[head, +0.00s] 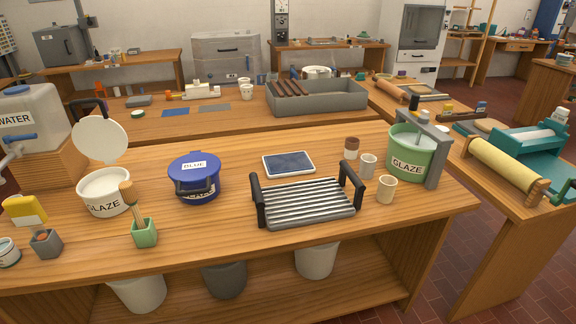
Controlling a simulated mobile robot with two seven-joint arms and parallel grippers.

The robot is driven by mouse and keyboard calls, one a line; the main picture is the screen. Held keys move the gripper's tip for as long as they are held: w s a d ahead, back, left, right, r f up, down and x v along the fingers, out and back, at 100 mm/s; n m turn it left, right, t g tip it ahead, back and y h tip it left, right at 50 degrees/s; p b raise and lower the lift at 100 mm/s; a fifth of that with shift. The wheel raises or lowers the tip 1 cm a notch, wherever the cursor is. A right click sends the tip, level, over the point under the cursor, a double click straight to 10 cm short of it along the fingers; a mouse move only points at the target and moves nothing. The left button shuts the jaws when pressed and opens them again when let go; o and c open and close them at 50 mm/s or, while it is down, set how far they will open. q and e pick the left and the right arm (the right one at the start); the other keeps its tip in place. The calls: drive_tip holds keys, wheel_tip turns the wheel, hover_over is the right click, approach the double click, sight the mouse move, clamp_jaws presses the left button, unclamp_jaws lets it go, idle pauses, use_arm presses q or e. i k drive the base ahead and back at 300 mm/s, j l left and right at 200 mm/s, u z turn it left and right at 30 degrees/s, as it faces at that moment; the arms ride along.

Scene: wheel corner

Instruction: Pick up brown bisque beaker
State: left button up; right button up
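A small beaker with a brown upper part and a paler lower part (351,147) stands upright on the wooden table, just left of the green glaze bucket (407,160). It is the only brown beaker I can make out. A grey-white beaker (368,166) stands close in front of it to the right, and a cream beaker (387,190) stands nearer the front. Neither of my grippers shows in the head view.
A flat tablet (288,164) lies to the left. A blue bucket (195,178) and a white glaze bucket (105,192) stand further left. Bare table lies along the front edge.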

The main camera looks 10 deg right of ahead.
sight(352, 144)
drive_tip(key=z, duration=0.5)
drive_tip(key=i+l+z, duration=0.1)
drive_tip(key=z, duration=0.3)
drive_tip(key=i+z, duration=0.25)
drive_tip(key=z, duration=0.15)
drive_tip(key=i+z, duration=0.15)
drive_tip(key=z, duration=0.25)
